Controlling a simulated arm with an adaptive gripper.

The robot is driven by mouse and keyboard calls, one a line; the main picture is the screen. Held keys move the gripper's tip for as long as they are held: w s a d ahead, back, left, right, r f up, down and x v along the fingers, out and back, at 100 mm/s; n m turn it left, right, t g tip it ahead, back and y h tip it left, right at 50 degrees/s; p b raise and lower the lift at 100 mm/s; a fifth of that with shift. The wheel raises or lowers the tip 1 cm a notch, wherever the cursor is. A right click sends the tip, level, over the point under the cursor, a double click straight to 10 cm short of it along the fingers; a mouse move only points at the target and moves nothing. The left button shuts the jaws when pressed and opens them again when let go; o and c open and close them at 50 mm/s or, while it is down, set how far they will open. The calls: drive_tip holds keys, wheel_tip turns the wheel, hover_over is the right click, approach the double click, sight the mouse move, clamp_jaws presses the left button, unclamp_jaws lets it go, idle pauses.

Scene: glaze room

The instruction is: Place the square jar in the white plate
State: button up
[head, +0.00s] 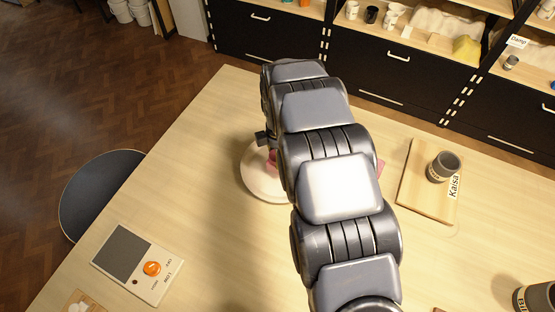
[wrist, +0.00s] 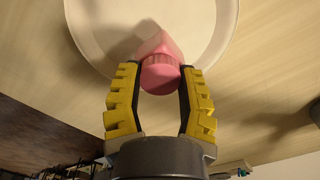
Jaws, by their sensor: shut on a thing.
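The square jar is pink with a round ribbed lid. In the wrist view the jar (wrist: 157,46) sits between the yellow-padded fingers of my gripper (wrist: 159,76), which is shut on it at the lid end. The white plate (wrist: 105,25) lies behind the jar there, and the jar overlaps its area. I cannot tell whether the jar touches the plate. In the head view the plate (head: 257,186) shows left of my arm, partly hidden by it. A bit of pink (head: 271,159) shows over the plate beside my arm; most of my gripper is hidden.
A wooden board (head: 414,190) with a grey cup (head: 442,167) lies to the right. A scale (head: 137,263) with an orange knob is at the front left. A dark cup (head: 537,297) stands at the lower right. The table left of the plate is clear.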

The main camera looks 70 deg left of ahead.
drive_tip(key=shift+f, duration=1.55)
drive_tip(key=o, duration=1)
drive_tip(key=shift+f, duration=0.1)
wheel_tip(320, 180, up, 12)
drive_tip(key=shift+r, duration=0.15)
drive_tip(key=shift+w, duration=0.1)
